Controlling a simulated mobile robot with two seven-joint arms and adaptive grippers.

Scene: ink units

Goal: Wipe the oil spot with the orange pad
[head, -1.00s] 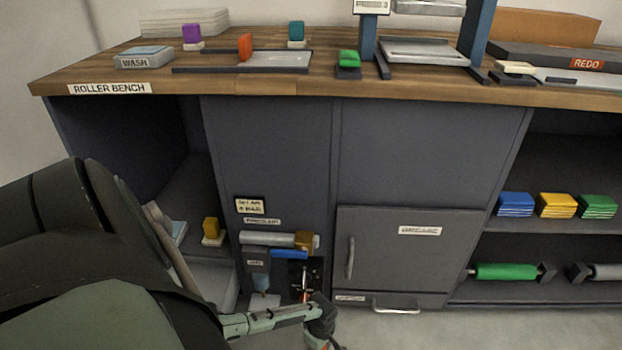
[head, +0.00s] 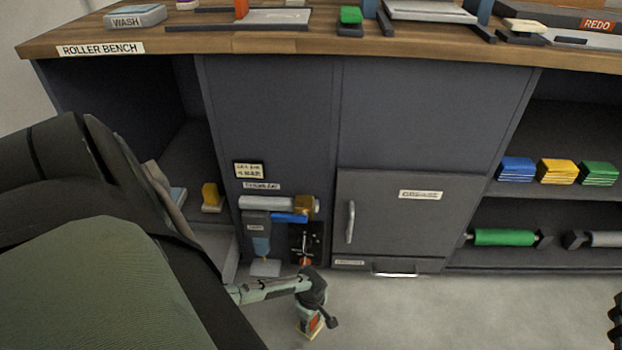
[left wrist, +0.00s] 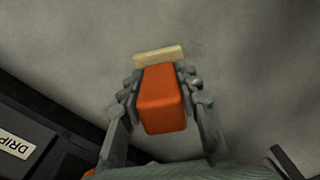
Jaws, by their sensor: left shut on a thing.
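My left gripper (head: 318,312) is low over the floor in front of the bench, pointing down. It is shut on the orange pad (head: 314,325), an orange block on a cream base. In the left wrist view the orange pad (left wrist: 162,100) sits between the two fingers of the left gripper (left wrist: 160,88), its cream base towards the floor. A faint darker patch (left wrist: 197,47) on the floor beside the cream base may be the oil spot. In the head view I cannot make the spot out. A dark ridged part at the right edge may be my right gripper (head: 615,328); its fingers cannot be made out.
The roller bench (head: 270,45) fills the back. Its grey cabinet door (head: 410,225) is shut, and pipe fittings (head: 280,205) sit low to its left. Shelves at right hold coloured stacks and a green roller (head: 505,237). The floor (head: 450,315) at right is clear.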

